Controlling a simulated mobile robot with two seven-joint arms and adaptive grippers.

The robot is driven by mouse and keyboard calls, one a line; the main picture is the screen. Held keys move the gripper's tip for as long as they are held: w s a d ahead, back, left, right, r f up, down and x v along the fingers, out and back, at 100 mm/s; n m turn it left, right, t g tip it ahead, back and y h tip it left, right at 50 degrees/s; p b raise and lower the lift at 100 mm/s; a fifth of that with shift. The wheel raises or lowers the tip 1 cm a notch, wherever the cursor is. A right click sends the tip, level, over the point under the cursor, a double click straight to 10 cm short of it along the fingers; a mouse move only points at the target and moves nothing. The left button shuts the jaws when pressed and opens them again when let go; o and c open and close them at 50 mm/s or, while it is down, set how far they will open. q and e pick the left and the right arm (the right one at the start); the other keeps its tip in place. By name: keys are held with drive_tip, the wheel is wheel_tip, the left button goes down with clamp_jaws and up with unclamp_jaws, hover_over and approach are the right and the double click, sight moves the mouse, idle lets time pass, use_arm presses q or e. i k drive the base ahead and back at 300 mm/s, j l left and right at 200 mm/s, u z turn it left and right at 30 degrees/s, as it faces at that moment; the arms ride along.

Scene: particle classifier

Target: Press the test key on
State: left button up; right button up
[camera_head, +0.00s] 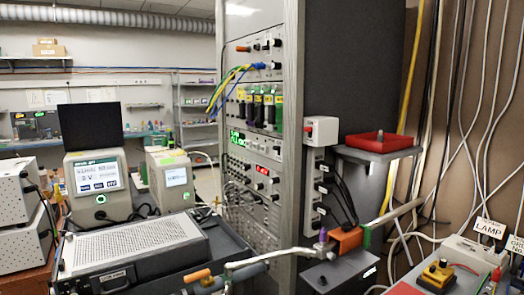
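No part that I can make out for sure is labelled as a test key. A beige instrument (98,187) at the left has a lit screen, small dark keys under it and a round green-lit button (100,199) lower down. A second, smaller beige instrument (170,179) with a bright screen stands to its right. Neither of my grippers shows.
A tall grey rack (291,130) with coloured cables fills the middle. A perforated metal-topped unit (138,243) stands in front of the instruments. A metal bar (268,259) with an orange handle crosses the lower middle. A red tray (379,142) and hanging cables are at the right.

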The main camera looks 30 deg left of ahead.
sight(263, 148)
drive_tip(key=i+j+u, duration=0.15)
drive_tip(key=i+u, duration=0.3)
drive_tip(key=i, duration=0.2)
drive_tip(key=i+u, duration=0.4)
drive_tip(key=i, duration=0.2)
